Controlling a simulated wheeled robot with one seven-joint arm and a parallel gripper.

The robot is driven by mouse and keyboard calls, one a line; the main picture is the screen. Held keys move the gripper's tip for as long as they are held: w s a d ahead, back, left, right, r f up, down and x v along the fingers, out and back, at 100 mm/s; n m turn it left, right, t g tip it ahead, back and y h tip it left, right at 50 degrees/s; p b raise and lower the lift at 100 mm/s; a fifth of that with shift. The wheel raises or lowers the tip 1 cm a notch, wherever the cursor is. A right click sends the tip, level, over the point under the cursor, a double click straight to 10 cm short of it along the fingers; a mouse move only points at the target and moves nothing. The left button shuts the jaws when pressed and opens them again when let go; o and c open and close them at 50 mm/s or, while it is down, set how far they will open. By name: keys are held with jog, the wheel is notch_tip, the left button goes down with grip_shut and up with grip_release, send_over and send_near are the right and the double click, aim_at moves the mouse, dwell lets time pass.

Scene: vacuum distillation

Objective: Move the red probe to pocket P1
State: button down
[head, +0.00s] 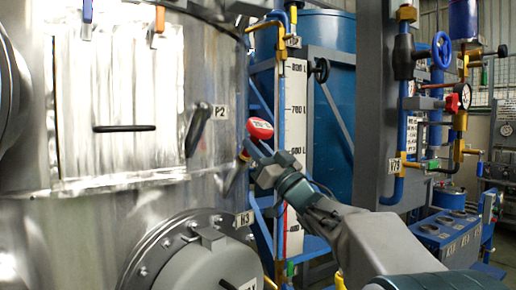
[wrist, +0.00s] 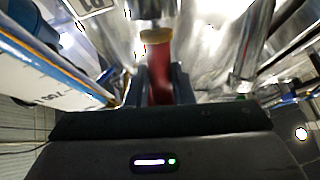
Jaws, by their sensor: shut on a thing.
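The red probe (head: 260,128), with a white label on its red head, is beside the steel vessel (head: 110,215) in the head view. My gripper (head: 254,156) is shut on it. In the wrist view the red probe (wrist: 159,78) stands between the two dark fingers (wrist: 160,88), with a brass-coloured end (wrist: 156,36) pointing away from me. A dark angled fitting (head: 198,128) on the vessel sits next to a plate reading P2 (head: 221,112). I cannot make out a P1 label in either view. Whether the probe touches the vessel is unclear.
A white litre scale (head: 294,110) and blue pipework stand close right of my gripper, before a blue tank (head: 332,125). A valve panel (head: 372,110) stands further right.

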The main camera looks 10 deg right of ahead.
jog(key=shift+w+a+f+b, duration=0.15)
jog(key=shift+w+f+b, duration=0.15)
jog(key=shift+f, duration=0.15)
jog(key=c, duration=1.2)
grip_release()
jog(key=shift+o, duration=0.2)
jog(key=b+v, duration=0.2)
jog(key=v, duration=1.2)
